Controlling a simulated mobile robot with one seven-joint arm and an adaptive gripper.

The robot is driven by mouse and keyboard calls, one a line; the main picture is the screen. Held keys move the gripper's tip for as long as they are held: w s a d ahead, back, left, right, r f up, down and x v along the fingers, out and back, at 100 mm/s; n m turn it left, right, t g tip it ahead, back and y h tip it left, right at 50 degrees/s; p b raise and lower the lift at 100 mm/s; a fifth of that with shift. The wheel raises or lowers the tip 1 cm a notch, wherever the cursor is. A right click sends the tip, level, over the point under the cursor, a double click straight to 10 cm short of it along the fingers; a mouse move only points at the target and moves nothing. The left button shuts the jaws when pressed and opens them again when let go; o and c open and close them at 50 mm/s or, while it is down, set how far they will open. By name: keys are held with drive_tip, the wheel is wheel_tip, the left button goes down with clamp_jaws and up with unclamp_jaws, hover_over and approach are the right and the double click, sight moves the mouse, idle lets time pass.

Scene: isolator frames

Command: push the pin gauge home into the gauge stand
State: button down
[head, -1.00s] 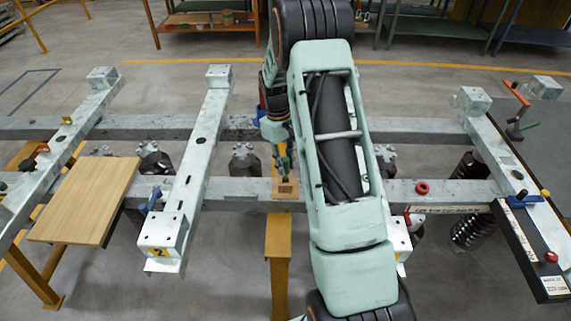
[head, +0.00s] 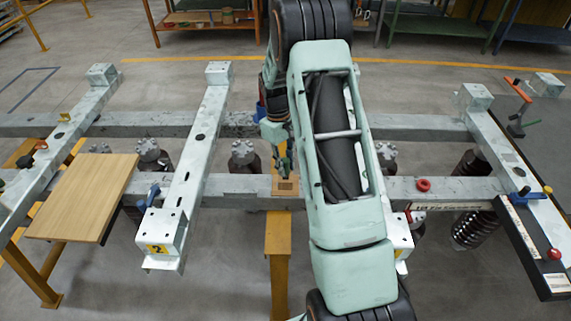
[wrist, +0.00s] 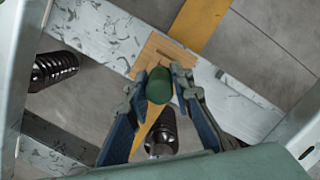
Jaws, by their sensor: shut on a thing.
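The pin gauge shows in the wrist view as a dark green, rounded cylinder (wrist: 159,86). My gripper (wrist: 162,77) is shut on it, one blue-grey finger on each side. The gauge stand appears as a light wooden block (wrist: 245,106) on the grey beam, below the pin gauge in the wrist view. A narrow slot shows near its far edge. In the head view the stand (head: 285,194) sits on the near beam with a dark mark on its face, and my gripper (head: 284,164) is just above it. The pin's lower end and any hole beneath it are hidden.
Grey beams form a frame, with a wooden board (head: 85,196) at left and a yellow post (head: 278,250) below the stand.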

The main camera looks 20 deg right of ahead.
drive_tip(key=shift+f+b, duration=0.85)
drive_tip(key=shift+f, duration=0.5)
drive_tip(key=c, duration=1.6)
unclamp_jaws()
drive_tip(key=shift+r, duration=0.1)
drive_tip(key=shift+r, duration=0.1)
drive_tip(key=r, duration=0.4)
drive_tip(key=w+r, duration=0.1)
drive_tip(key=r, duration=0.6)
drive_tip(key=shift+w+a+r, duration=0.3)
drive_tip(key=shift+a+r, duration=0.05)
drive_tip(key=shift+s, duration=0.1)
